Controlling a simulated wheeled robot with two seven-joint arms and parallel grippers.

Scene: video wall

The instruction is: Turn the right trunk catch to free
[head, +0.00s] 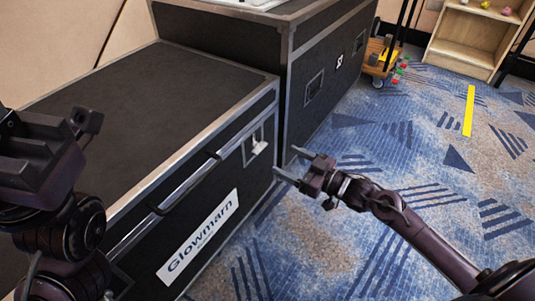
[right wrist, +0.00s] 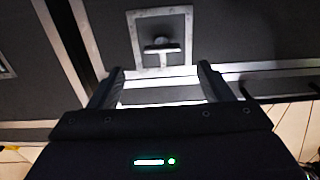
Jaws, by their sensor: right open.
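The black trunk (head: 150,85) with metal edges and a "Glowmarn" label stands at the left in the head view. Its right catch (head: 258,146) is a pale T-shaped handle in a metal plate near the right end of the front. In the right wrist view the catch (right wrist: 162,50) is straight ahead, its crossbar lying level across the plate. My right gripper (head: 288,163) is open and empty, its fingers pointing at the trunk front just right of and below the catch, apart from it. My left gripper (head: 40,135) is over the trunk's left part; its fingertips are not clear.
A second dark case (head: 330,60) stands right behind the trunk. A bar handle (head: 185,185) runs along the trunk front. A wooden shelf (head: 470,40) and a small wheeled cart (head: 380,58) stand at the back right. The patterned carpet (head: 400,135) is open on the right.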

